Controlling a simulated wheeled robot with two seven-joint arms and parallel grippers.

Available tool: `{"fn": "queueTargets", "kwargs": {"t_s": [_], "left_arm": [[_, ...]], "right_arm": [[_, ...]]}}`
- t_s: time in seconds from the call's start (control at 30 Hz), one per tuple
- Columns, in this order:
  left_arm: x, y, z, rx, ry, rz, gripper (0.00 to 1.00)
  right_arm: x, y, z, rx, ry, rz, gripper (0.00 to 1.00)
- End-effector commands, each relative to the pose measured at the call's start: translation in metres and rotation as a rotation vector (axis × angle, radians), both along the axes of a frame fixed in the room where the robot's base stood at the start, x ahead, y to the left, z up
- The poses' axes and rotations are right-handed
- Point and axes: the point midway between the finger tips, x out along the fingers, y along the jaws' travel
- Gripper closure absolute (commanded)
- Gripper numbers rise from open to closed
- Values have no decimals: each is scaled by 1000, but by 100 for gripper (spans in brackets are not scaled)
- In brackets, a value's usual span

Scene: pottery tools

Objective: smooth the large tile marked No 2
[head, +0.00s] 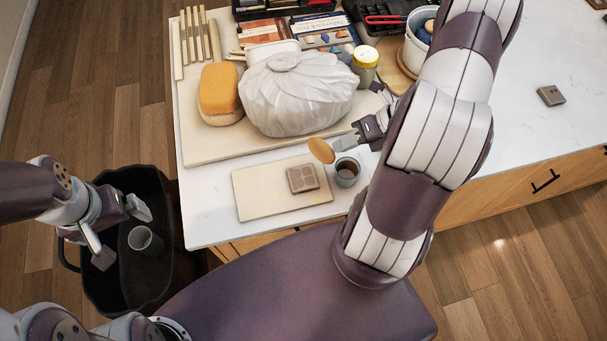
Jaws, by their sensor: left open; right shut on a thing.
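A square grey-brown tile (303,178) with grooves on its face lies on a pale board (252,196) near the table's front edge. A smaller-looking tile (551,96) lies far right on the white table. I cannot read a number on either. My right gripper (346,143) is shut on a flat, oval, tan tool (321,151), probably a wooden rib, held above and right of the tile, near a small grey cup (347,172) with dark contents. My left gripper (121,234) is open and empty above a black bin, left of the table.
The black bin (115,182) on the floor holds a grey cup (145,240). Behind the board are a wrapped white bundle (297,92), an orange-topped sponge (219,90), a yellow-lidded jar (365,65) and wooden sticks (193,36). The table's right side is mostly clear.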

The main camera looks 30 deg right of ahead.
Motion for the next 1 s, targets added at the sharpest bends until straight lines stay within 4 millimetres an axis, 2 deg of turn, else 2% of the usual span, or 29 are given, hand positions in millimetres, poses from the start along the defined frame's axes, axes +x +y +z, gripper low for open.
{"fn": "queueTargets", "kwargs": {"t_s": [0.07,0.2,0.3,0.37,0.63,0.93,1.0], "left_arm": [[0,0,2,0,0,0,0],[0,0,39,0,0,0,0],[0,0,53,0,-1,0,0],[0,0,51,0,-1,0,0],[0,0,13,0,1,0,0],[0,0,14,0,0,0,0],[0,0,9,0,0,0,0]], "right_arm": [[0,1,1,0,0,0,100],[-2,19,28,3,-1,2,100],[-4,33,34,3,0,2,100],[-5,37,29,1,1,1,100],[-5,37,-13,0,0,0,100],[-5,37,-13,0,-1,-1,100],[-3,35,-19,-1,-1,-1,100]]}}
